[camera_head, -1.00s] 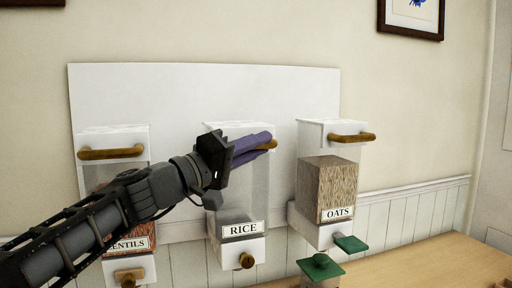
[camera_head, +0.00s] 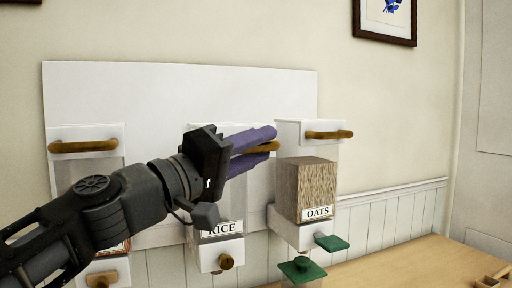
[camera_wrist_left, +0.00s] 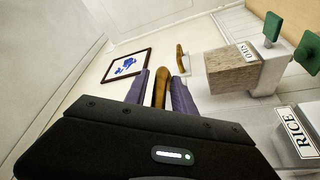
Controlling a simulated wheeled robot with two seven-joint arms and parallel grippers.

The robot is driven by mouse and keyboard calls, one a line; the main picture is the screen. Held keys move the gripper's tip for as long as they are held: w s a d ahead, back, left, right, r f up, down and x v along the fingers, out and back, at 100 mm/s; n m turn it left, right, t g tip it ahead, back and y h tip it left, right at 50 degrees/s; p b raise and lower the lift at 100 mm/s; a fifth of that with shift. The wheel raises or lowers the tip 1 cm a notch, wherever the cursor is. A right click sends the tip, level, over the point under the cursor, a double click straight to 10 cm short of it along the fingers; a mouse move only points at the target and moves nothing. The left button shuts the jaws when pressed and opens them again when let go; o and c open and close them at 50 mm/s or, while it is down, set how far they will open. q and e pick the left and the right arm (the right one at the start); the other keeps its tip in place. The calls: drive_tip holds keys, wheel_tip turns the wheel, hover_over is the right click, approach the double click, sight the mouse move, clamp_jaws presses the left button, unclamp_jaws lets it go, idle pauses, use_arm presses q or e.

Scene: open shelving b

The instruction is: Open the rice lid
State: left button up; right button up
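The rice dispenser (camera_head: 209,256) is the middle one on a white wall panel, with a RICE label and a wooden knob at its base. Its lid's wooden handle (camera_head: 264,147) lies between the purple fingers of my left gripper (camera_head: 252,146), which are closed on it. In the left wrist view the handle (camera_wrist_left: 160,88) stands between both fingers. My gripper and arm hide much of the lid and the bin's front, so I cannot tell how far the lid is tilted. The RICE label (camera_wrist_left: 292,131) also shows there. My right gripper is not in view.
The oats dispenser (camera_head: 305,190) stands close to the right, with its own handle (camera_head: 328,134) and green parts below. A wooden counter (camera_head: 420,265) lies at lower right.

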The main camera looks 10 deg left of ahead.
use_arm(q)
drive_tip(key=shift+o, duration=0.6)
drive_tip(key=shift+a, duration=0.1)
drive_tip(key=shift+s+a, duration=0.1)
drive_tip(key=shift+s, duration=0.05)
drive_tip(key=b+v, duration=0.2)
drive_tip(key=v, duration=0.5)
drive_tip(key=shift+s+a+f, duration=0.1)
drive_tip(key=shift+s+f, duration=0.05)
drive_tip(key=shift+s, duration=0.05)
